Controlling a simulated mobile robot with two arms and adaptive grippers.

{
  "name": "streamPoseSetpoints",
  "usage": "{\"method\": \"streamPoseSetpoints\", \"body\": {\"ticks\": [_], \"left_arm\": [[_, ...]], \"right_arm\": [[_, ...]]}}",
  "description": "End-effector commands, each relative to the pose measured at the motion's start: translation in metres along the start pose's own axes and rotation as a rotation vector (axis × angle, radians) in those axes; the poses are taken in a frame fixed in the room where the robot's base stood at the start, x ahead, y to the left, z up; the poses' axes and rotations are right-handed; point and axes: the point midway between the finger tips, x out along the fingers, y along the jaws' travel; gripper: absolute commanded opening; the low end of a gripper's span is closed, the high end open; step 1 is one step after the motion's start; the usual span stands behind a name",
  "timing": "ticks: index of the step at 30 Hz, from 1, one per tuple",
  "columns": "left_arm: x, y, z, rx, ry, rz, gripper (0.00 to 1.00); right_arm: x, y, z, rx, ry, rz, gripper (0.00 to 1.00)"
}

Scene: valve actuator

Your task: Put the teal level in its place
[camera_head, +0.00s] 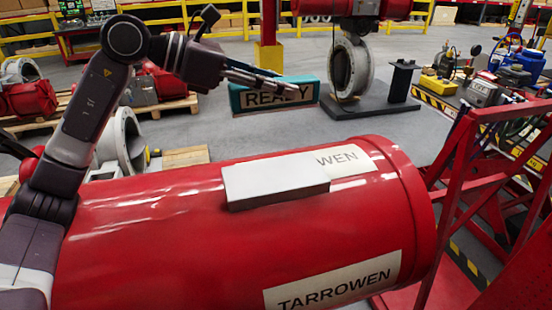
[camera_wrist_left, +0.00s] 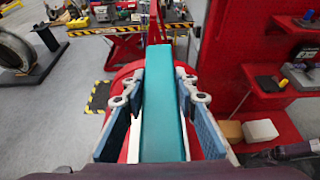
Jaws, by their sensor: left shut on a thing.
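The teal level (camera_head: 236,97) is a long bar with a label reading "READY" on its side. My left gripper (camera_head: 284,92) is shut on it, and its fingers lie across the bar in the head view. In the left wrist view the level (camera_wrist_left: 163,100) runs lengthwise between the two fingers of my left gripper (camera_wrist_left: 163,95). It is held above the large red cylinder (camera_head: 150,230). A flat pale block (camera_head: 275,180) sits on top of the cylinder. My right gripper is not in view.
A grey ring-shaped valve body (camera_head: 338,68) stands on a dark plate behind. A red frame (camera_head: 470,170) is at the right. In the left wrist view a red shelf rack (camera_wrist_left: 285,90) with boxes stands at the right. Pallets with red parts lie at the left.

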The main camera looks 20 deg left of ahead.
Motion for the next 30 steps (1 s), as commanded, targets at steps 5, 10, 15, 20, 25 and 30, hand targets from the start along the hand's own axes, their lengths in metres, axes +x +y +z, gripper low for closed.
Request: {"method": "streamPoseSetpoints", "body": {"ticks": [5,10,15,20,25,30], "left_arm": [[0.012,0.0,-0.031,-0.004,0.0,-0.001,0.0],[0.024,0.0,-0.06,-0.003,-0.001,0.0,0.0],[0.036,0.0,-0.088,-0.003,-0.001,-0.001,0.0],[0.044,0.0,-0.106,-0.002,-0.003,0.0,0.0],[0.048,0.0,-0.116,-0.001,-0.003,0.0,0.0],[0.057,0.0,-0.136,-0.003,-0.002,-0.001,0.0]], "right_arm": [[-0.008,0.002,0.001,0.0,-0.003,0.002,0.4],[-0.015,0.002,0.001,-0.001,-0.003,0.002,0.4],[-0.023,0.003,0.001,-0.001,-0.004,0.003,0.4],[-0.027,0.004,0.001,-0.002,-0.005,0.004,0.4],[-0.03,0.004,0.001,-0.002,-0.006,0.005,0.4],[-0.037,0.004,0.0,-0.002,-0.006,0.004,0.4]]}}
